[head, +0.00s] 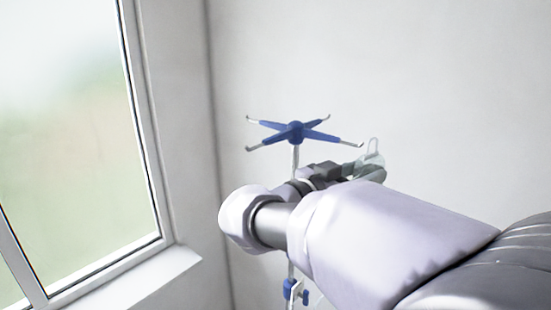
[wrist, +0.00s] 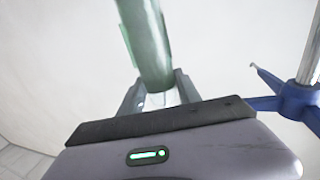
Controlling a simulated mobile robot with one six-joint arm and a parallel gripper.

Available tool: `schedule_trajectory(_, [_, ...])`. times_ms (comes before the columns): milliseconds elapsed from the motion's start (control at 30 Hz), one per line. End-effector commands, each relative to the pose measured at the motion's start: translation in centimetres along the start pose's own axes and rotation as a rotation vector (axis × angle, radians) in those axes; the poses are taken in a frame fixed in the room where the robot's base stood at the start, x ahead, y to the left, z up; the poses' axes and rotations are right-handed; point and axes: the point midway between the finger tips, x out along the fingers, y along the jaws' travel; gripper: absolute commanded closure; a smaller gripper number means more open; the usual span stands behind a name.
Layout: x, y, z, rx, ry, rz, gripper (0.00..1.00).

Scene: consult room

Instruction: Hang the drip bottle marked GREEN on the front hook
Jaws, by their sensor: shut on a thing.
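The drip bottle (head: 370,163) is a pale, see-through greenish bottle with a wire hanging loop at its top. My gripper (head: 350,169) is shut on it, to the right of the stand's head. In the wrist view the bottle (wrist: 146,42) rises between the fingers of my gripper (wrist: 159,97). No marking on it can be read. The drip stand's blue hub (head: 296,132) has several arms ending in pale hooks. The near right hook (head: 357,145) is just left of the bottle's loop; both appear apart. The hub also shows in the wrist view (wrist: 298,98), at the right.
The stand's pole (head: 291,267) runs down behind my arm, with a blue clamp (head: 290,289) low on it. A window (head: 75,130) with a sill (head: 140,278) is at the left. Pale walls stand behind, and the space above the hub is clear.

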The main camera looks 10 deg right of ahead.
Motion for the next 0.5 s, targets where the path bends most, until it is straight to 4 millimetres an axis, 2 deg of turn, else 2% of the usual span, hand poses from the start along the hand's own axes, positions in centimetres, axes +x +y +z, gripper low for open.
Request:
schedule_trajectory(367, [-0.8, -3.1, -0.2, 0.0, 0.0, 0.0, 1.0])
schedule_trajectory(500, [-1.0, -3.8, 1.1, 0.003, 0.001, 0.0, 1.0])
